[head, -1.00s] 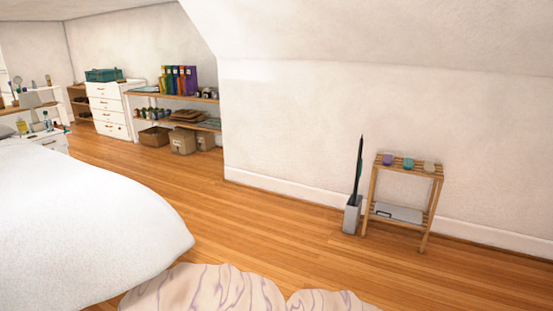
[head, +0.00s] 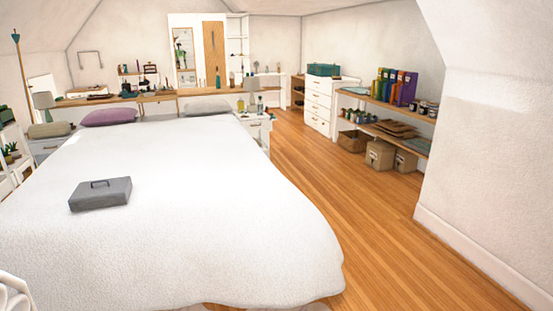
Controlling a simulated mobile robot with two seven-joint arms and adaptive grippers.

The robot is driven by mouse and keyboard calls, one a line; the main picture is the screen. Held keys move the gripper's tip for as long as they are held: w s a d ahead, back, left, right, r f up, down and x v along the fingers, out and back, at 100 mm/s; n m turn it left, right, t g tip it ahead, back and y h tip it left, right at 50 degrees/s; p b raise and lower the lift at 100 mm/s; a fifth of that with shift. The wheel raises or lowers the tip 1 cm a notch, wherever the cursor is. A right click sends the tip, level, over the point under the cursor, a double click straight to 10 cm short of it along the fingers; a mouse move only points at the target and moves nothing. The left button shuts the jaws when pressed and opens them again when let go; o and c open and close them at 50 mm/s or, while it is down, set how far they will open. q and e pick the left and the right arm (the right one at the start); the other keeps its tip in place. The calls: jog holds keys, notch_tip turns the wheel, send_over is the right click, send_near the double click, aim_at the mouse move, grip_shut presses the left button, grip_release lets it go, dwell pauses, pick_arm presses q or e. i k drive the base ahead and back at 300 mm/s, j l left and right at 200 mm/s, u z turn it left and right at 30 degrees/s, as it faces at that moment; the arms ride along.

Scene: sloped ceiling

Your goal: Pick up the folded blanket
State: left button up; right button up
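I cannot make out a folded blanket for certain. An olive-brown, soft-looking flat item (head: 49,130) lies at the far left by the head of the bed; it is too small to tell if it is folded cloth. Brown flat items (head: 393,128) lie on the lower wall shelf, also unclear. White rolled or looped material (head: 12,292) is cut off at the lower left corner. Neither of my grippers shows in the head view.
A large bed with a white cover (head: 200,205) fills the left and middle. A grey case with a handle (head: 100,194) lies on it. Open wooden floor (head: 375,230) runs along the bed's right side to the shelves (head: 385,102) and white drawers (head: 318,106).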

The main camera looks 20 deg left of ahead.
aim_at(113, 192)
jog(key=i+j+u, duration=0.25)
jog(key=i+u, duration=0.75)
jog(key=i+l+u, duration=0.2)
jog(key=i+u, duration=0.25)
jog(key=i, duration=0.15)
